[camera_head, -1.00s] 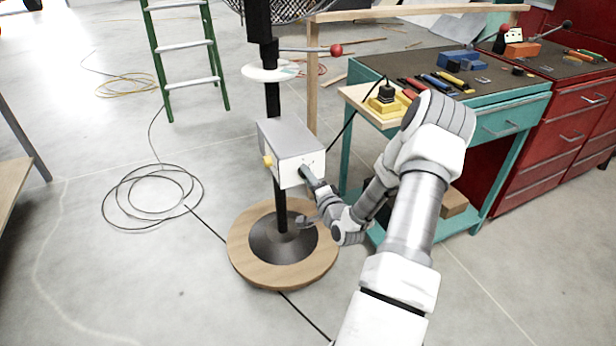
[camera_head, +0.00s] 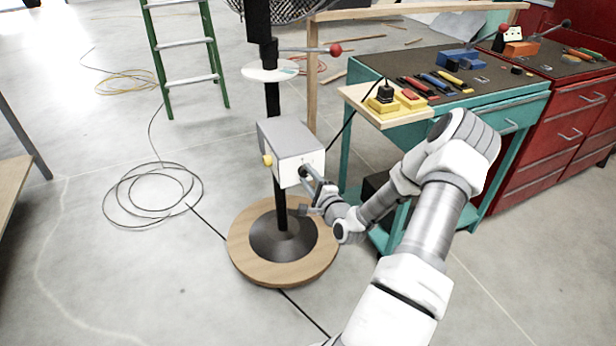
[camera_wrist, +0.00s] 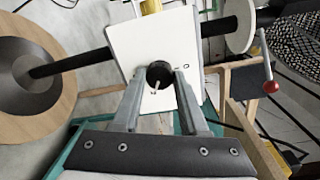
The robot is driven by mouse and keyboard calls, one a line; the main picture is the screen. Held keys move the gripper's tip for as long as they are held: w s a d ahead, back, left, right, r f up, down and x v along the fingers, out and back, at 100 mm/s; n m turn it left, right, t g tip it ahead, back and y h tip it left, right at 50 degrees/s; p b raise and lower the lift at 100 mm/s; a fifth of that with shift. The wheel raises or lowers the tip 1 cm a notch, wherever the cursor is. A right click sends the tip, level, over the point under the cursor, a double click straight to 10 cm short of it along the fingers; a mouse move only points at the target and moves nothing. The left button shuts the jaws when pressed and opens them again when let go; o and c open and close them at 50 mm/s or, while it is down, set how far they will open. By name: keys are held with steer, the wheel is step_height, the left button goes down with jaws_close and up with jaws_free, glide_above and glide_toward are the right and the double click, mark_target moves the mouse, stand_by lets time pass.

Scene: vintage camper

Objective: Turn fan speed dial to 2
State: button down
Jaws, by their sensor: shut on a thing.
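The control box (camera_head: 291,152), grey on top with a white front, is fixed to the fan's black pole above a round wooden base (camera_head: 250,262). The dark round dial (camera_wrist: 159,73) with a pale pointer line is on the white front face, seen in the wrist view. My gripper (camera_wrist: 161,80) has one finger on each side of the dial and is shut on it. In the head view my gripper (camera_head: 312,182) reaches the box's front from the lower right. The dial there is mostly hidden by the fingers. Marks beside the dial are too small to read.
A yellow knob (camera_head: 267,160) sticks out of the box's left side. A red-ended lever (camera_head: 336,50) and a white disc (camera_head: 270,71) are higher on the pole. A teal workbench (camera_head: 480,105) with tools stands close on the right. Coiled cable (camera_head: 150,195) lies on open floor at left.

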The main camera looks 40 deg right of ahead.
steer(key=shift+c, duration=2.2)
jaws_free()
steer(key=f+p+v, duration=0.1)
steer(key=p+v, duration=0.1)
steer(key=v, duration=1.5)
steer(key=shift+s+r+p, duration=0.2)
steer(key=shift+r+p, duration=0.15)
steer(key=shift+r, duration=0.15)
steer(key=shift+a, duration=0.1)
